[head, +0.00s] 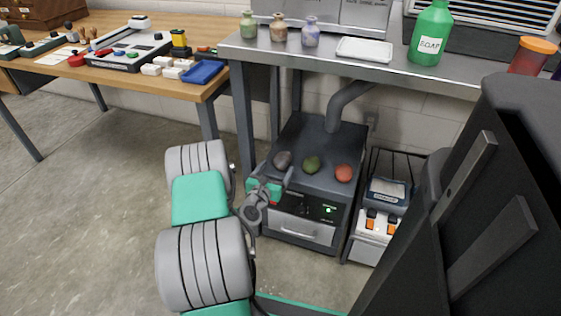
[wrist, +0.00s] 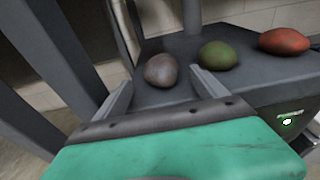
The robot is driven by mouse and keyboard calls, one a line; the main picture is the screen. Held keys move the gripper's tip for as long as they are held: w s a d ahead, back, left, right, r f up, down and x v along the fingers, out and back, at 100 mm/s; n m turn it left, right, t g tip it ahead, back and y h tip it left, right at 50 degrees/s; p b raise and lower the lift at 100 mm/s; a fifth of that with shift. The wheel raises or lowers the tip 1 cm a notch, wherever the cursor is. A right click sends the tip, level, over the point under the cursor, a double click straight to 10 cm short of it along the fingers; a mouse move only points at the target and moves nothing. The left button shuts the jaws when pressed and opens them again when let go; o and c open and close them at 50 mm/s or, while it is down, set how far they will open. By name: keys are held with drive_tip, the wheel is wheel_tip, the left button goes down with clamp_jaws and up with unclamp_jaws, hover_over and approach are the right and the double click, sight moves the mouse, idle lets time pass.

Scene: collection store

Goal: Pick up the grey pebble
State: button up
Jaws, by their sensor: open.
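The grey pebble (head: 282,160) sits at the left of the top of a dark box-shaped unit (head: 330,150) on the floor. In the wrist view the grey pebble (wrist: 161,70) appears beyond and between my two fingertips, apart from them. My gripper (head: 271,176) is open and empty at the front left edge of the unit; its fingers (wrist: 158,85) point toward the pebble. A green pebble (head: 312,164) and a red pebble (head: 344,173) lie in a row to the right of the grey one.
A metal bench (head: 390,72) overhangs the unit, with its legs (head: 242,120) close to the left of my gripper. A pipe (head: 342,100) rises behind the pebbles. A rack with a labelled container (head: 387,192) stands at the right. Floor at the left is clear.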

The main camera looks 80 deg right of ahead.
sight(279, 165)
drive_tip(key=d, duration=0.3)
drive_tip(key=d+b, duration=0.1)
drive_tip(key=shift+s+d+f, duration=0.15)
drive_tip(key=shift+s+f, duration=0.2)
drive_tip(key=shift+c, duration=0.3)
drive_tip(key=shift+r, duration=0.1)
clamp_jaws()
